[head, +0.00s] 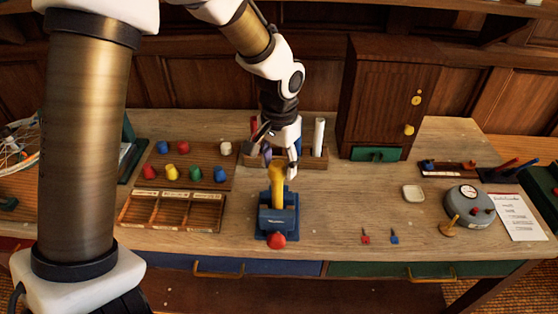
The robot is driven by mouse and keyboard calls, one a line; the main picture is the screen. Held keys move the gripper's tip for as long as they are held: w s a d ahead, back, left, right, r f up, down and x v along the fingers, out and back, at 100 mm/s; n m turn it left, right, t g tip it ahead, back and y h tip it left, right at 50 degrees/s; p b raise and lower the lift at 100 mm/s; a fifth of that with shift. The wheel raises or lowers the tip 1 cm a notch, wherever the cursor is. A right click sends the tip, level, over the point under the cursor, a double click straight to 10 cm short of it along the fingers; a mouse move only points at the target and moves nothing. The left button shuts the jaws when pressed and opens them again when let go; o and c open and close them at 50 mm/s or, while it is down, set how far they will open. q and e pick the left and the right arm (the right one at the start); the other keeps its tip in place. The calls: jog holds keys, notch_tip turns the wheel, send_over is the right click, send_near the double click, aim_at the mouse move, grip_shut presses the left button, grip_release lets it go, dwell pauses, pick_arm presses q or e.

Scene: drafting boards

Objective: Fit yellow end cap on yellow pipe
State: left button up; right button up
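The yellow pipe (277,193) stands upright in a blue vise (277,219) at the middle of the bench. Its top looks wider, but whether a cap sits there is too small to tell. My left gripper (279,166) points down over the pipe's top, with its fingers spread to either side; it looks open. A yellow end cap (171,172) stands on the brown board at left, in the front row of caps. My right gripper is not in view.
A pipe rack (313,160) with a white pipe (319,136) stands just behind the vise. An empty compartment tray (170,211) lies left. A wooden cabinet (384,95) stands behind right. A grey round device (470,206) sits at right. Bench right of the vise is mostly clear.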

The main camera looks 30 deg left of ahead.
pick_arm(q)
jog(key=shift+o, duration=0.4)
jog(key=shift+r, duration=0.1)
notch_tip(320, 180, up, 12)
